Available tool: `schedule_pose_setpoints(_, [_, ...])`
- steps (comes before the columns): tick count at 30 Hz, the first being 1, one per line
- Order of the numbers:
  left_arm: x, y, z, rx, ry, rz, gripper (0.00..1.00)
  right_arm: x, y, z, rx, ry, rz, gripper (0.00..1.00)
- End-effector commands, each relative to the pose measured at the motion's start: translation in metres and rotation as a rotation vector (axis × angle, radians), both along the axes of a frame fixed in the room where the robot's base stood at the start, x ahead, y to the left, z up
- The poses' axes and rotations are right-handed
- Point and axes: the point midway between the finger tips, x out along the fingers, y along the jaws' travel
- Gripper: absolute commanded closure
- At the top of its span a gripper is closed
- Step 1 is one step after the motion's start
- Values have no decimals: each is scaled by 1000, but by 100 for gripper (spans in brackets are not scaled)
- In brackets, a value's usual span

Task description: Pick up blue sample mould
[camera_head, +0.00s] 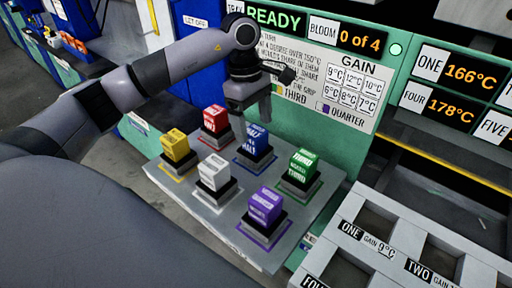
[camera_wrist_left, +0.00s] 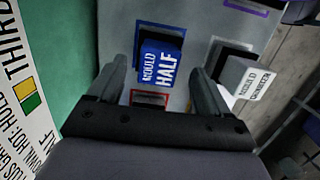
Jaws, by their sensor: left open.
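The blue sample mould (camera_head: 256,140), marked "HALF", stands upright on a black pad with a blue outline at the back of a grey tray (camera_head: 190,199). My left gripper (camera_head: 249,112) hangs just above it, pointing down. In the left wrist view the blue mould (camera_wrist_left: 160,64) shows between the two spread fingers (camera_wrist_left: 159,70), with its pad beyond. The gripper is open and holds nothing. I cannot tell whether a finger touches the mould. My right gripper is not in view.
Around it on the tray stand red (camera_head: 215,119), yellow (camera_head: 176,146), white (camera_head: 214,173), green (camera_head: 301,167) and purple (camera_head: 265,205) moulds. A green wall with a sign (camera_head: 330,85) rises close behind. A light frame with labelled openings (camera_head: 372,245) stands at right.

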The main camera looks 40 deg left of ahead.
Motion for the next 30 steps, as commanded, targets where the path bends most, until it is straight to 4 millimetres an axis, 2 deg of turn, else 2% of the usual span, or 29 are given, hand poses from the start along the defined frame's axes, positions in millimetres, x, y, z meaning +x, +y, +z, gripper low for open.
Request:
schedule_pose_setpoints(3, [0, -3, -19, -1, 4, -1, 21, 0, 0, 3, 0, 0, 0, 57])
schedule_pose_setpoints(6, [0, -4, -28, 0, 3, 0, 21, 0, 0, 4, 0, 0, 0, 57])
schedule_pose_setpoints(14, [0, -4, -30, 0, 0, 0, 21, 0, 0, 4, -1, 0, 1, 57])
schedule_pose_setpoints(17, [0, -4, -30, 0, 0, 0, 51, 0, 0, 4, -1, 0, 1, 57])
schedule_pose_setpoints(21, [0, -4, -30, 0, 0, 0, 96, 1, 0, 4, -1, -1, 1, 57])
schedule_pose_setpoints(22, [0, -4, -30, 0, 0, 0, 100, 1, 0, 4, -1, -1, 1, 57])
schedule_pose_setpoints(30, [1, -4, -27, -2, -6, 1, 100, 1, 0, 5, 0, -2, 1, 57])
